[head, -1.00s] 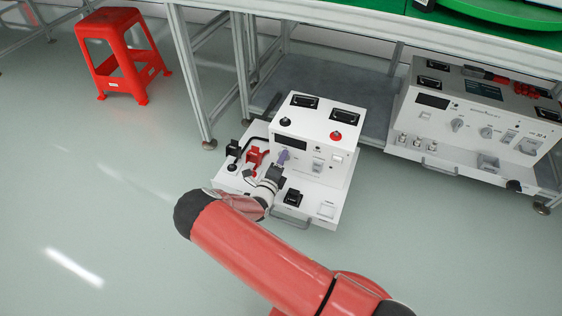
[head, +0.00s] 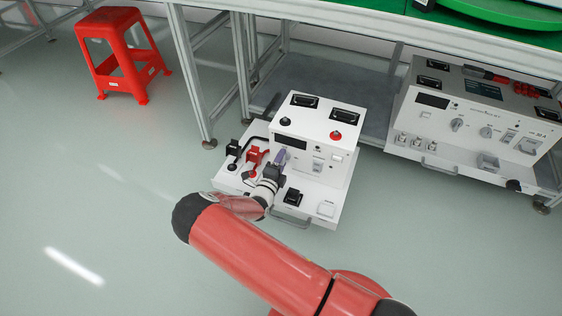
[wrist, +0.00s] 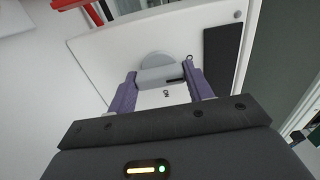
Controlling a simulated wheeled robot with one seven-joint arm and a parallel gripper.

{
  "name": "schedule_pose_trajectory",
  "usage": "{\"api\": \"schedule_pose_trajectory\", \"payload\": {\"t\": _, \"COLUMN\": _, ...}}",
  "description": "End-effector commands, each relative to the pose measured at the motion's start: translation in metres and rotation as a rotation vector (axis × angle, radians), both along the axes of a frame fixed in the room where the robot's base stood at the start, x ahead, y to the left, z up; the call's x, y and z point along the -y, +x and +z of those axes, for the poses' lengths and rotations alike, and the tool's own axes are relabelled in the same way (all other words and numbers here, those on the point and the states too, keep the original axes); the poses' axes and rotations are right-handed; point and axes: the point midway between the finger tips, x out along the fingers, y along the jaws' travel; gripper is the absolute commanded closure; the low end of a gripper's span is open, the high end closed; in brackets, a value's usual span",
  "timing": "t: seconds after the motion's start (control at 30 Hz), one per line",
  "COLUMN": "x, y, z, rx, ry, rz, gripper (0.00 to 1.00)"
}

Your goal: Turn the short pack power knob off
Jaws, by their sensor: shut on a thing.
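The short white pack (head: 318,118) stands in front of the bench's lower shelf, with controls on its front panel. My gripper (head: 280,159) reaches that panel from the front, just below its dark display. In the wrist view, the purple fingers of my gripper (wrist: 162,77) are shut on a grey knob (wrist: 158,63), one on each side. The knob has a round base and a bar-shaped grip with a dark mark near its right end. A small label, perhaps "ON", shows below it. In the head view my gripper hides the knob.
A red clamp-like part (head: 254,158) and black fittings sit close left of my gripper. A black socket (head: 293,197) and a front handle (head: 291,221) are to its lower right. A wider pack (head: 475,117) stands at right, and a red stool (head: 122,55) at far left. The floor in front is clear.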

Motion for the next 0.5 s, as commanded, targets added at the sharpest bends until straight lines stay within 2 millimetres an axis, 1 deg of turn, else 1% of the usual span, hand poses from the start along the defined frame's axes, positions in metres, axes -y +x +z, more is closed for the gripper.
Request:
{"api": "schedule_pose_trajectory", "payload": {"t": 0.03, "x": -0.0008, "y": 0.0, "z": -0.0006, "rx": -0.002, "ry": -0.002, "rz": 0.003, "gripper": 0.48}}
{"api": "schedule_pose_trajectory", "payload": {"t": 0.2, "x": -0.0005, "y": 0.0, "z": -0.0005, "rx": -0.002, "ry": -0.002, "rz": 0.002, "gripper": 0.27}}
{"api": "schedule_pose_trajectory", "payload": {"t": 0.5, "x": -0.0012, "y": -0.0021, "z": -0.0002, "rx": -0.001, "ry": -0.001, "rz": 0.001, "gripper": 0.27}}
